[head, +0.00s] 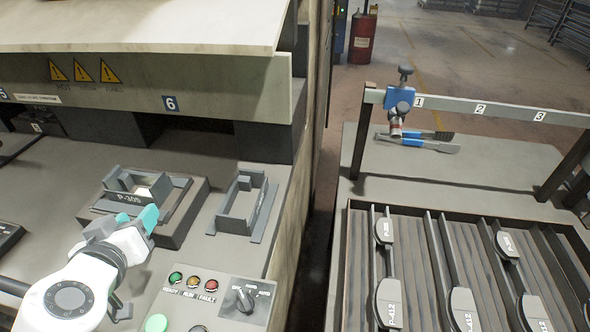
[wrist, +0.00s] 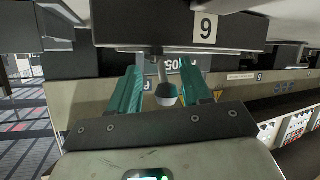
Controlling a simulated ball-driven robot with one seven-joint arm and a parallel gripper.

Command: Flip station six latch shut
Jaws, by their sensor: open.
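In the wrist view, a rounded, pale-tipped knob (wrist: 166,95) on a short stem shows in the gap between the fingers of my gripper (wrist: 162,72). It may be the latch handle; I cannot tell whether the fingers touch it. In the head view the latch is not clearly visible, and my gripper covers part of the fixture front.
An empty grey bracket (head: 245,207) stands right of the fixture. A control panel (head: 212,298) with buttons and a selector is nearer. A cream overhang (head: 225,85) spans above. Across a gap at right, a tray (head: 345,270) holds several brake shoes.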

